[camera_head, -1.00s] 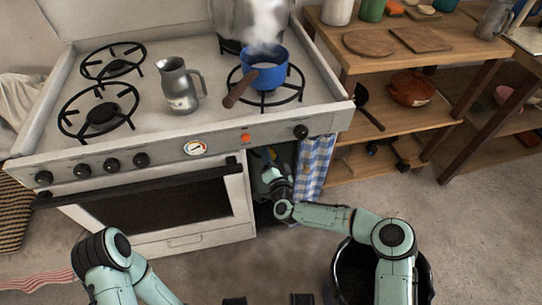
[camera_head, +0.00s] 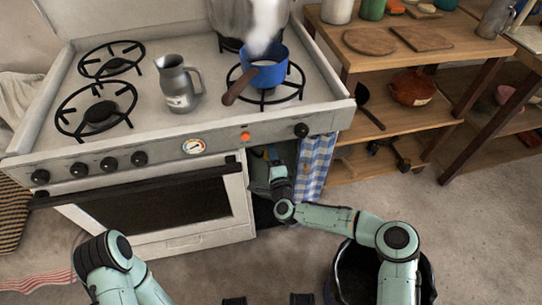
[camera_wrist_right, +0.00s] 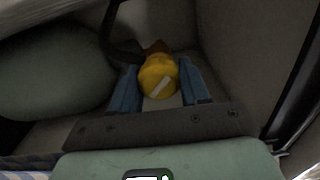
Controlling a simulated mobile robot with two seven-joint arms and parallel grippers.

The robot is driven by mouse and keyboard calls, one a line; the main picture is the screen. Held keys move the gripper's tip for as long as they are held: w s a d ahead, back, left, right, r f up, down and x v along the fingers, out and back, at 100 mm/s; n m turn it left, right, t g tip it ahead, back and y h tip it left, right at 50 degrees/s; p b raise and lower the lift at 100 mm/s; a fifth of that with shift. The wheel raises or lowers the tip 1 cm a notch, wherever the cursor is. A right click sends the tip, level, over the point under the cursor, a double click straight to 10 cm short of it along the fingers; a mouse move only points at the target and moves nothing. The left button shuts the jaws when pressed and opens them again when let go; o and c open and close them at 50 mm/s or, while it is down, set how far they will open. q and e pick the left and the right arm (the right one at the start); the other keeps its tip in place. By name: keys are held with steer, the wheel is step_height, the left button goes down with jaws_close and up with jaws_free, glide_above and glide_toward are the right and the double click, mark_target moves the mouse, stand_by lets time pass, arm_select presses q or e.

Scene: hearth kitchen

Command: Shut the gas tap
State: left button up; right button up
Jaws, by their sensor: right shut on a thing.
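The gas tap is a yellow knob (camera_wrist_right: 158,77) with a pale bar mark on its face. In the right wrist view it sits between the two blue fingers of my right gripper (camera_wrist_right: 156,88), which is shut on it. A dark hose (camera_wrist_right: 117,45) runs close to the knob. A rounded green gas bottle (camera_wrist_right: 50,80) lies at the left of that view. In the head view my right gripper (camera_head: 270,158) reaches into the dark opening beside the oven and is partly hidden. My left arm shows at the lower left, but its gripper is out of view.
A checked blue curtain (camera_head: 316,165) hangs at the opening's right side. The oven door (camera_head: 150,205) is at its left. On the stove, a steaming blue pan (camera_head: 265,72) and a grey jug (camera_head: 178,88) stand. A dark bin (camera_head: 350,275) stands near my right arm.

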steer(key=m, duration=0.4)
steer(key=shift+w+d+f+m, duration=0.1)
steer(key=shift+d+m, duration=0.1)
steer(key=shift+m, duration=0.2)
arm_select(q)
steer(key=shift+s, duration=0.15)
arm_select(e)
steer(key=shift+m, duration=1.8)
steer(key=shift+f, duration=0.1)
steer(key=o, duration=1)
steer(key=shift+a, duration=0.1)
arm_select(q)
steer(key=w+d+r+t+p, duration=0.1)
steer(key=w+r+t+p, duration=0.1)
steer(key=w, duration=0.5)
step_height(320, 180, up, 3)
steer(key=shift+w+f+m+t+p, duration=0.2)
steer(key=shift+w+m+t+p, duration=0.15)
steer(key=shift+p, duration=0.55)
arm_select(e)
steer(key=s, duration=0.4)
steer(key=s+d, duration=0.1)
steer(key=s, duration=0.4)
steer(key=s+d, duration=0.1)
steer(key=s, duration=0.3)
steer(key=shift+s+d, duration=0.15)
steer(key=shift+d, duration=0.1)
